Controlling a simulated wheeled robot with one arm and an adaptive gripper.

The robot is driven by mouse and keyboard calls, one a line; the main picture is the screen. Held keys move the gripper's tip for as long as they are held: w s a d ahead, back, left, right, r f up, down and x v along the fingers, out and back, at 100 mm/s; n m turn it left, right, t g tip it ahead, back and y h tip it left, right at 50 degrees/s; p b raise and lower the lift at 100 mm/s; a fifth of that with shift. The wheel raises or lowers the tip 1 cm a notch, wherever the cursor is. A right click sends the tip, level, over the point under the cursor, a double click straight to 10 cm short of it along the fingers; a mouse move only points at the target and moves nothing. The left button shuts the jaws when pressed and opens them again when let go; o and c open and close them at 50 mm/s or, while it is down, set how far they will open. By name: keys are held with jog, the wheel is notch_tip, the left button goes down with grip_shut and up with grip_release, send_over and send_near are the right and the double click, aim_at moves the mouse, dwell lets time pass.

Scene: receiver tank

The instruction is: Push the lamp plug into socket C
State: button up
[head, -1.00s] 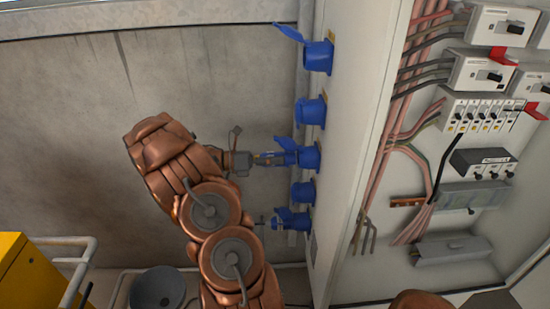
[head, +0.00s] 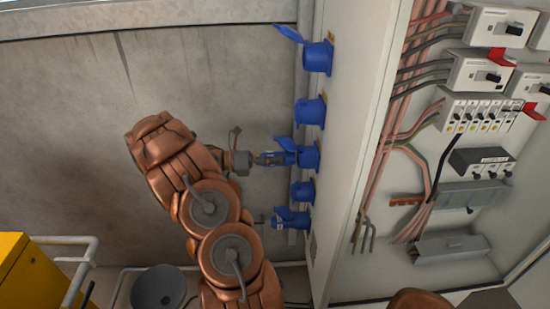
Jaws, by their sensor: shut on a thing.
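Several blue sockets run down the side of the grey cabinet. The middle one (head: 310,158) has its lid swung up and is level with my gripper; no letter is readable, so I cannot tell which is C. My gripper (head: 264,158) is shut on the blue lamp plug (head: 283,158). The plug lies roughly level and points right, its front end at the mouth of the middle socket. The lid and fingers partly hide this meeting place, so I cannot tell how deep the plug sits.
The top socket (head: 318,57) has its lid open. The bottom socket (head: 298,219) has a plug-like piece at its front, just below my gripper. The open cabinet holds breakers and cables (head: 485,115). A yellow box (head: 20,270) and railing stand at lower left.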

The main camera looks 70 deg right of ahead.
jog(key=shift+x, duration=1.5)
dwell(0.4)
jog(key=o, duration=1.4)
jog(key=shift+c, duration=0.2)
jog(key=shift+w, duration=0.1)
jog(key=v, duration=1.2)
jog(key=a+r+m+t+y, duration=0.1)
jog(key=a+r+m+t, duration=0.3)
jog(key=a, duration=0.5)
jog(key=s+a+m+t+y, duration=0.2)
jog(key=s+a+t, duration=0.1)
jog(key=a, duration=0.9)
jog(key=s+a+m+t+y, duration=0.2)
jog(key=s+a+t, duration=0.1)
jog(key=a, duration=0.9)
jog(key=s+a+m+t+y, duration=0.2)
jog(key=s+a+t, duration=0.1)
jog(key=a, duration=1)
jog(key=shift+s+r+m+t, duration=0.2)
jog(key=shift+r+m+t, duration=0.25)
jog(key=shift+t, duration=0.35)
